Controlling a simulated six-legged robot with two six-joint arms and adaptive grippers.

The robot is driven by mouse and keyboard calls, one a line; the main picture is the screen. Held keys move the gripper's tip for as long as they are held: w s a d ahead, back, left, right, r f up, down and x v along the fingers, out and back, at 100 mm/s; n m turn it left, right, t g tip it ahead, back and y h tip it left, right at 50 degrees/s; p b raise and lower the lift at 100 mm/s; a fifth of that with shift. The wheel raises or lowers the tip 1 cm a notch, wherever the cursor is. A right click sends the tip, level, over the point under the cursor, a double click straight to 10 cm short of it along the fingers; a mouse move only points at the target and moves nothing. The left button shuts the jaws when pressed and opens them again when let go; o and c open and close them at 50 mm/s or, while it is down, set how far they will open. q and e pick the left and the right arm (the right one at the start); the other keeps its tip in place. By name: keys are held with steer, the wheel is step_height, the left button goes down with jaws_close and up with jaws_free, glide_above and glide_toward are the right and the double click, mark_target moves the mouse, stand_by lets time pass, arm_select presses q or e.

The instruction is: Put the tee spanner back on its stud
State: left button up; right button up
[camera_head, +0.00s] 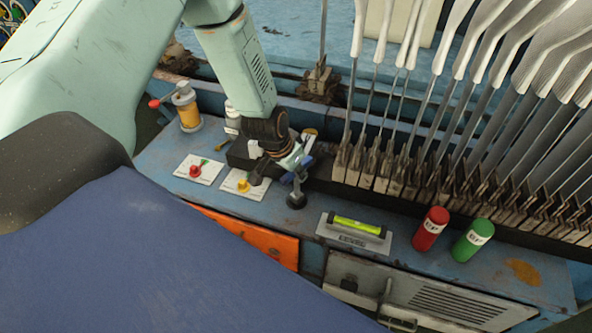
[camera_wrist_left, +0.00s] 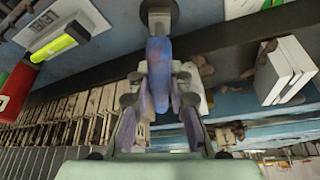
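The tee spanner (camera_head: 297,187) shows as a short dark upright shaft with blue at its top, over a round black foot (camera_head: 296,201) on the blue bench. In the left wrist view its blue-purple handle (camera_wrist_left: 158,75) lies between my fingers. My left gripper (camera_head: 292,164) comes down from above and appears shut on the handle. The stud is not seen apart from the spanner's foot, so I cannot tell whether the spanner is seated on it. My right gripper is not in view.
White plates with a red knob (camera_head: 195,170) and a yellow knob (camera_head: 243,184) lie left. A spirit level (camera_head: 358,225), red bottle (camera_head: 430,230) and green bottle (camera_head: 473,240) stand right. A row of sock boards (camera_head: 440,120) stands behind, close to the gripper.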

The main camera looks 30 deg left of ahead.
arm_select(q)
steer(key=o, duration=0.3)
steer(key=shift+o, duration=0.2)
steer(key=shift+r+p, duration=0.55)
steer(key=shift+r, duration=0.1)
steer(key=p+v, duration=1)
steer(key=v, duration=0.2)
steer(key=s+d+f+g, duration=0.1)
steer(key=s+d+f, duration=0.1)
steer(key=s, duration=0.7)
steer(key=s+d+f+n+g, duration=0.1)
steer(key=s+d+f+g, duration=0.1)
steer(key=s, duration=0.7)
steer(key=s+d+f+n+g, duration=0.1)
steer(key=s+d+f, duration=0.2)
steer(key=s, duration=0.6)
steer(key=shift+d+f+y, duration=0.25)
steer(key=shift+d+y, duration=0.05)
steer(key=shift+d, duration=0.5)
